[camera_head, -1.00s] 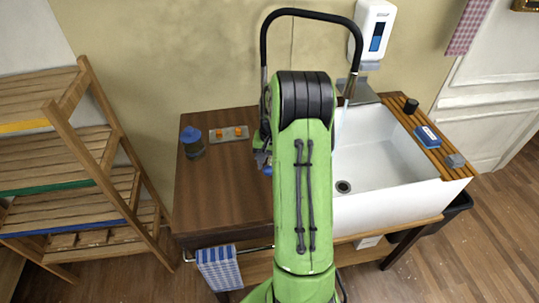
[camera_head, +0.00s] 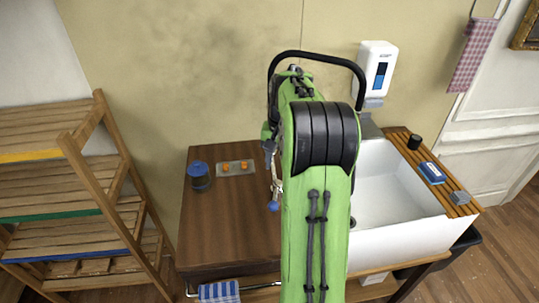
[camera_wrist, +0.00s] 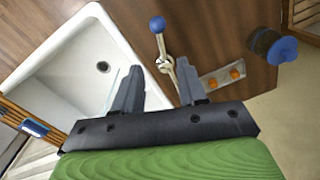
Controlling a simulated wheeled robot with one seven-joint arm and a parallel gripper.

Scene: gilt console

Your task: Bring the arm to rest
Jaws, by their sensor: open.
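My green arm (camera_head: 317,215) rises in front of the counter and hides part of the sink. In the wrist view my gripper (camera_wrist: 158,78) has its two grey fingers spread apart, with no object clearly held. Beyond and between the fingers, in the picture, is a pale lever-like piece with a blue ball end (camera_wrist: 156,24). The blue ball also shows beside my arm in the head view (camera_head: 273,206). I cannot tell how far it is from the fingers. In the head view the gripper is mostly hidden behind the arm.
A white sink (camera_head: 385,190) is right of the wooden counter (camera_head: 225,230). A blue-lidded jar (camera_head: 200,176) and a plate with orange knobs (camera_head: 235,168) sit at the counter's back. A slatted wooden shelf (camera_head: 65,200) stands left. A soap dispenser (camera_head: 376,68) hangs behind.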

